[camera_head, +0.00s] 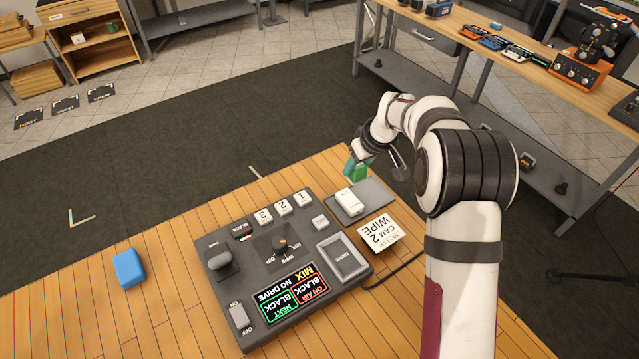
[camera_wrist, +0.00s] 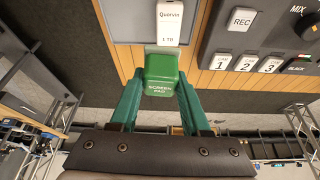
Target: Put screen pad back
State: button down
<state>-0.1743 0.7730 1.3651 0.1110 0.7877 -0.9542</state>
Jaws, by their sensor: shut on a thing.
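The pad is at the far side of the control panel, just beyond the grey mat (camera_head: 374,192). I cannot tell how high it is or whether it touches anything. A white block marked "Quorvin 1 TB" (camera_head: 347,201) lies on the mat, close to the pad.
The black control panel (camera_head: 290,262) with buttons and a screen fills the middle of the wooden table. A "CAM 2 WIPE" card (camera_head: 379,233) lies beside it. A blue block (camera_head: 129,268) lies at the left, with clear wood around it. A workbench (camera_head: 540,72) stands behind.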

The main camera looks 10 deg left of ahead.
jog(key=w+d+m+h, duration=0.1)
jog(key=w+m, duration=0.3)
jog(key=shift+t, duration=0.3)
jog(key=a+f, duration=0.2)
jog(key=a, duration=0.1)
jog(key=w+a+f, duration=0.1)
jog(key=a+f, duration=0.1)
jog(key=a, duration=0.2)
jog(key=a+f, duration=0.3)
jog(key=a, duration=0.1)
jog(key=shift+w, duration=0.4)
jog(key=shift+f, duration=1.85)
jog(key=shift+f, duration=0.1)
jog(key=shift+c, duration=1.8)
grip_release()
